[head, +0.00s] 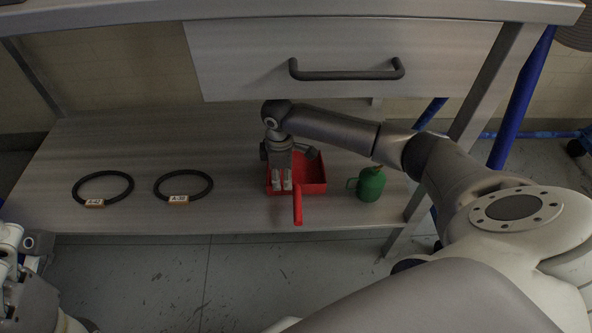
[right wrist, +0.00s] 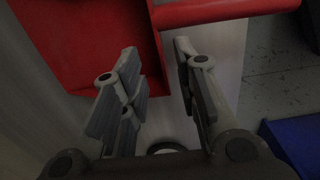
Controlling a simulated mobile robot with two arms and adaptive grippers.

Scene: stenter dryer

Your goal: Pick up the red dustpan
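The red dustpan (head: 313,172) lies on the lower shelf of the metal bench, its handle pointing toward the shelf's front edge. In the right wrist view its red pan (right wrist: 95,40) fills the upper left and its handle (right wrist: 215,10) runs across the top. My right gripper (head: 282,186) is over the dustpan, beside the handle in the head view. I cannot tell whether a finger touches the pan. My left gripper (head: 22,262) shows only partly at the lower left edge.
The shelf (head: 150,222) also holds a green can (head: 370,184) just right of the dustpan and two black rings (head: 104,173) (head: 183,173) with tags at the left. A drawer with a dark handle (head: 346,73) hangs above. A bench leg (head: 440,160) stands right.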

